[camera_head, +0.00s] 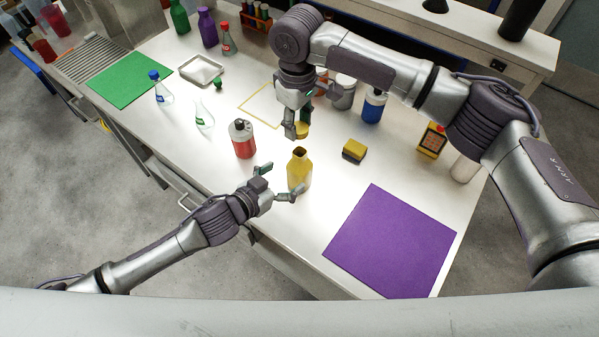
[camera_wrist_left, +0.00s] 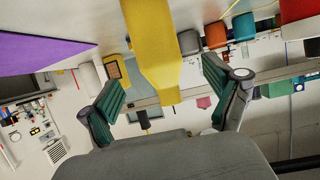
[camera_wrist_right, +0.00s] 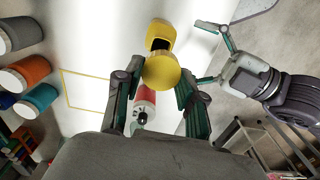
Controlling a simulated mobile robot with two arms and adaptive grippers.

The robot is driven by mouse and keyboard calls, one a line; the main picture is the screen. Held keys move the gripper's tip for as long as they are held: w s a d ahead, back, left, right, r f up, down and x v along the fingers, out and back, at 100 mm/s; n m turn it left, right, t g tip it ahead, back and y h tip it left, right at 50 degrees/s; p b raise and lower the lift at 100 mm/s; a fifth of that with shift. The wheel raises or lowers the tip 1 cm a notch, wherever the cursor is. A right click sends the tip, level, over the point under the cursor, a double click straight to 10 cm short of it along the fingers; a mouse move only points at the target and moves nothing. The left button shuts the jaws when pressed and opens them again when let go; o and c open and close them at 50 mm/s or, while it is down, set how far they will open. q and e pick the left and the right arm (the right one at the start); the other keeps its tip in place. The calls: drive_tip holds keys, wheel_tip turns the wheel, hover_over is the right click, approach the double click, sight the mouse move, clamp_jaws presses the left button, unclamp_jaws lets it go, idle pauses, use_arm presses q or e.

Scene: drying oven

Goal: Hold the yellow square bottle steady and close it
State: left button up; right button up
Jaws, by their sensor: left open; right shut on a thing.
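The yellow square bottle (camera_head: 299,172) stands upright on the white table with its mouth open. It also shows in the left wrist view (camera_wrist_left: 155,45) and, with a dark opening, in the right wrist view (camera_wrist_right: 160,29). My left gripper (camera_head: 282,180) is open at the bottle's near left side, its fingers spread toward it; I cannot tell whether they touch it. My right gripper (camera_head: 296,128) is shut on the round yellow cap (camera_wrist_right: 161,72), which also shows in the head view (camera_head: 302,130). The cap is held above and slightly behind the bottle, apart from its mouth.
A yellow outlined square (camera_head: 262,104) is on the table.

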sight(300, 167)
use_arm(q)
drive_tip(key=x, duration=0.6)
drive_tip(key=shift+w+d+f, duration=0.1)
drive_tip(key=shift+w+d, duration=0.15)
drive_tip(key=shift+w, duration=0.05)
drive_tip(key=shift+c, duration=0.3)
clamp_jaws()
use_arm(e)
drive_tip(key=shift+f, duration=2.5)
drive_tip(key=shift+f, duration=0.9)
drive_tip(key=shift+f, duration=0.55)
